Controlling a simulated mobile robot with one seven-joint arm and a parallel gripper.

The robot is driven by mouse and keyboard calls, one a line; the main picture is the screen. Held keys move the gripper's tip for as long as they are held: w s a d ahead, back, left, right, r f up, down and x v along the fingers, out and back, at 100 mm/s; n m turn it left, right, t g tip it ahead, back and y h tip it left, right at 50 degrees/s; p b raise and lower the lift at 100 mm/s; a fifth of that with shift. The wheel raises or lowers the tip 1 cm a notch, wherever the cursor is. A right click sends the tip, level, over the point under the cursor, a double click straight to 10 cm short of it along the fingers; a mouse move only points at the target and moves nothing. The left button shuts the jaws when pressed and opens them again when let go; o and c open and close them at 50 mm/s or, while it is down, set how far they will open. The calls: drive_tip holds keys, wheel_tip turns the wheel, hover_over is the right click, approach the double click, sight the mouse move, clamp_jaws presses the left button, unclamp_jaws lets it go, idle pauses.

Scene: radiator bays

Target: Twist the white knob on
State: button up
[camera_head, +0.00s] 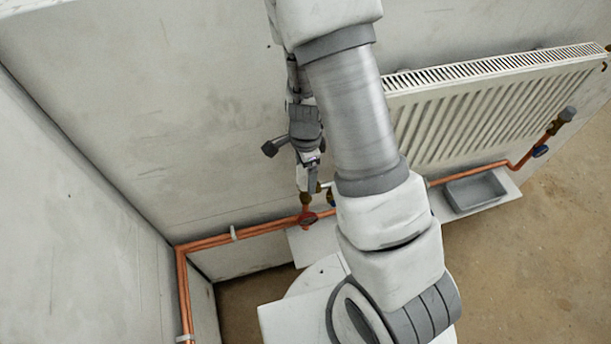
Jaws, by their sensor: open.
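The white knob (302,179) shows as a small pale upright piece on a brass valve at the left end of the radiator, above the copper pipe. My gripper (311,183) is pointed down at it from above. A grey finger overlaps the knob's right side in the picture. The jaws are open. I cannot tell whether the fingers touch the knob or stand around it. Part of the knob and valve is hidden behind the gripper, and my arm covers the area to the right.
A grey tray (475,191) lies below the radiator.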

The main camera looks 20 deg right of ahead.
drive_tip(key=shift+f, duration=0.65)
clamp_jaws()
drive_tip(key=shift+s+f, duration=0.1)
drive_tip(key=shift+f, duration=0.1)
idle(0.3)
